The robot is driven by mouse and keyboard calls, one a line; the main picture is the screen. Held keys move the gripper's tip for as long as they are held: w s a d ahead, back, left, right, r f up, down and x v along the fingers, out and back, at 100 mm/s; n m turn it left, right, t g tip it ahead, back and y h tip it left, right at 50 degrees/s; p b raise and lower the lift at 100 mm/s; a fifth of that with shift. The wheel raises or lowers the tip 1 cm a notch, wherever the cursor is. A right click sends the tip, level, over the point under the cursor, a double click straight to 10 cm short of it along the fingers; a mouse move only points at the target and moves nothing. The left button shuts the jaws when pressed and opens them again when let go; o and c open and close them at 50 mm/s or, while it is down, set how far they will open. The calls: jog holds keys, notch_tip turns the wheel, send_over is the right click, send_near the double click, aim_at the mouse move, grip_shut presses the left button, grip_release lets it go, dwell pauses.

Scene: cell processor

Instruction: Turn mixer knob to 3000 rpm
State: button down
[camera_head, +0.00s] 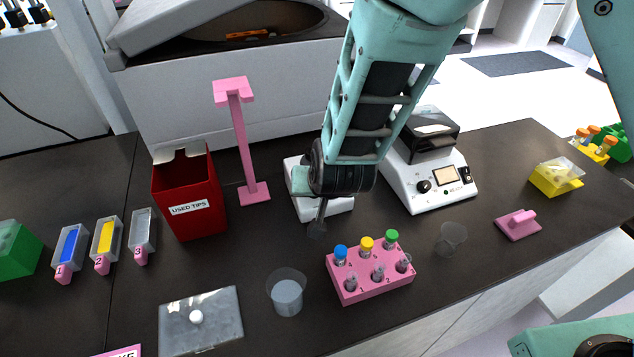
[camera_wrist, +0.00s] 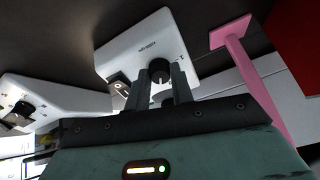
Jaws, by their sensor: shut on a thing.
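The small white mixer (camera_head: 342,207) stands on the dark bench, partly hidden behind my arm in the head view. In the wrist view, the mixer (camera_wrist: 125,55) shows a white face with small dark print and a black round knob (camera_wrist: 159,68). My gripper (camera_wrist: 160,80) has its two grey fingers on either side of this knob, shut on it. In the head view, my gripper (camera_head: 318,226) points down at the mixer's front, and the knob is hidden there. The knob's speed setting cannot be read.
A larger white device (camera_head: 440,196) with a display stands right of the mixer. A pink stand (camera_head: 243,140) and red tips bin (camera_head: 190,195) are on the left. A pink tube rack (camera_head: 370,283) and clear beaker (camera_head: 287,296) stand in front.

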jog(key=m+p, duration=0.2)
jog(key=m, duration=0.4)
jog(key=shift+a+r+m+h, duration=0.1)
jog(key=shift+m+h, duration=0.2)
jog(key=m, duration=0.3)
jog(key=m+p, duration=0.1)
jog(key=m, duration=0.2)
jog(key=shift+w+g+h, duration=0.1)
jog(key=shift+g+h, duration=0.2)
jog(key=c, duration=1.2)
grip_release()
jog(key=p+v, duration=0.3)
jog(key=v, duration=1.4)
jog(key=shift+p, duration=0.4)
